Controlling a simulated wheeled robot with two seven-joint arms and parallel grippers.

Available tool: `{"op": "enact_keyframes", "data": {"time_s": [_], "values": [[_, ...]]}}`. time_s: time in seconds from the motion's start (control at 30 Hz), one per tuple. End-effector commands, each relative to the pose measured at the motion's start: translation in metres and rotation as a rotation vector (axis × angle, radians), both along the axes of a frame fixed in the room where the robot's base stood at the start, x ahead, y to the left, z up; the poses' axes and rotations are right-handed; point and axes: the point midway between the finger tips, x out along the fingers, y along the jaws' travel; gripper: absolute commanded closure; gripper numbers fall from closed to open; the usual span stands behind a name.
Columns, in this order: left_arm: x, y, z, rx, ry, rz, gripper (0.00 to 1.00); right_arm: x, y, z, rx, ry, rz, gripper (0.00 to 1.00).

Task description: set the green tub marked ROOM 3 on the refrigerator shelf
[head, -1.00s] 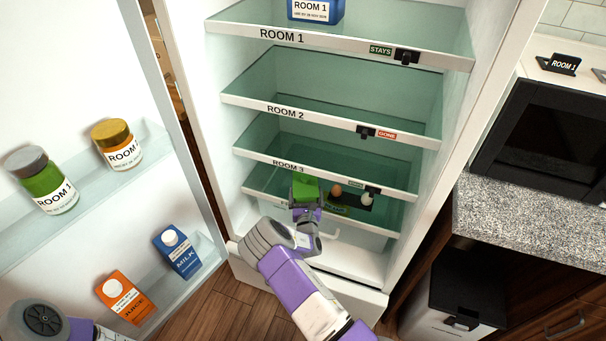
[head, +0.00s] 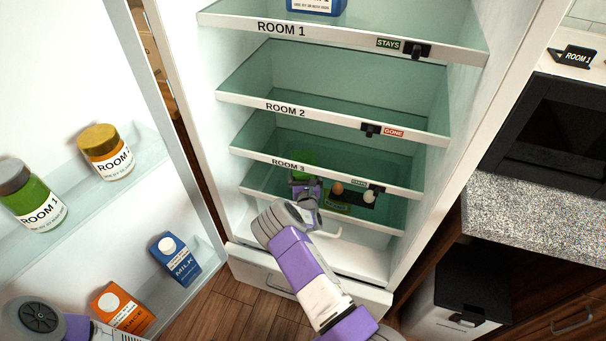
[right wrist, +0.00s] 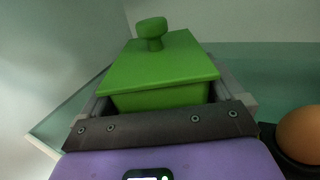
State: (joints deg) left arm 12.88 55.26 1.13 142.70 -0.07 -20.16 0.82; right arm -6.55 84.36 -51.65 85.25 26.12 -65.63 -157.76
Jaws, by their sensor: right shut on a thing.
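The green tub (right wrist: 160,72) has a flat lid with a round knob; no lettering shows on it. My right gripper (head: 304,184) is shut on it, with the jaws along its sides in the right wrist view. In the head view the tub (head: 303,158) shows dimly through glass, behind the ROOM 3 rail (head: 345,178). It is inside the refrigerator, in the space under that rail. I cannot tell whether its base touches the shelf below. Part of my left arm shows at the lower left, but its gripper is out of view.
A dark tray with a brown egg (head: 336,188) and a white one (head: 370,196) sits right of the tub; the brown egg (right wrist: 301,134) is close in the right wrist view. The ROOM 2 shelf (head: 345,88) is empty. The open door (head: 185,130) holds jars and cartons.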

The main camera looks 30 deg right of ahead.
Motion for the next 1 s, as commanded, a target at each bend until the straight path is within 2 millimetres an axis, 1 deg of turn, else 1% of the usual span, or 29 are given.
{"op": "enact_keyframes", "data": {"time_s": [0.03, 0.1, 0.23, 0.73, 0.77, 0.8, 1.0], "values": [[0.0, 0.0, -0.001, 0.0, 0.0, 0.0, 1.0, 0.002, -0.001, 0.001, -0.001, -0.005, 0.001, 0.67], [0.0, 0.0, -0.003, 0.0, 0.0, 0.0, 1.0, 0.002, 0.0, -0.006, 0.0, -0.004, 0.002, 0.67], [0.0, 0.0, -0.005, 0.0, 0.0, 0.0, 1.0, 0.002, 0.001, -0.011, -0.001, -0.004, 0.003, 0.67], [0.0, 0.0, -0.005, 0.0, 0.0, 0.0, 1.0, 0.002, 0.001, -0.016, -0.002, -0.004, 0.004, 0.67], [0.0, 0.0, -0.005, 0.0, 0.0, 0.0, 1.0, 0.002, 0.001, -0.018, -0.001, -0.001, 0.004, 0.03], [0.0, 0.0, -0.005, 0.0, 0.0, 0.0, 1.0, 0.002, 0.001, -0.017, -0.001, -0.001, 0.003, 0.0], [0.0, 0.0, -0.005, 0.0, 0.0, 0.0, 1.0, 0.002, 0.001, -0.017, -0.001, -0.001, 0.003, 0.0]]}}
